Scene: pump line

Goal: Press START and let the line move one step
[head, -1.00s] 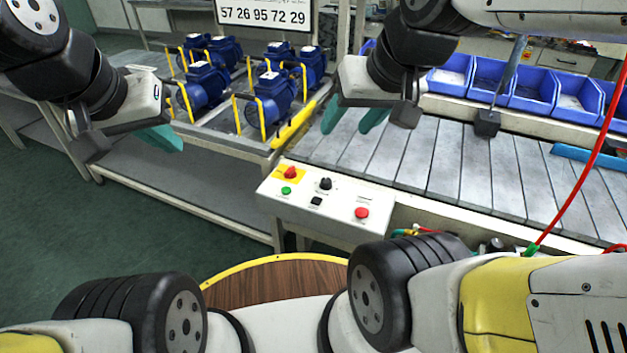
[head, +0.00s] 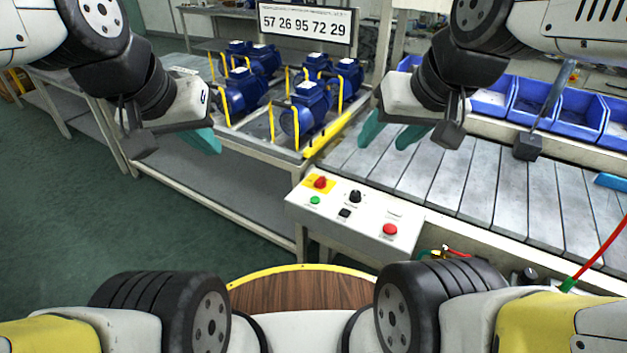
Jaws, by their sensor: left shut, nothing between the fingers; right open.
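The white control box (head: 350,222) stands in the middle, at the near end of the conveyor. On its top are a green button (head: 315,200), a red knob on a yellow plate (head: 320,182), a black knob (head: 355,196), a black square button (head: 344,213) and a red button (head: 390,229). No lettering is readable. My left gripper (head: 207,142) is shut and empty, up and left of the box. My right gripper (head: 392,134) is open and empty above the conveyor (head: 440,175), beyond the box. Neither touches a button.
Several blue pumps (head: 304,108) with yellow handles stand on a rack (head: 240,132) at the back. Blue bins (head: 570,112) line the conveyor's far side. A number sign (head: 306,22) hangs behind. Floor at left is clear.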

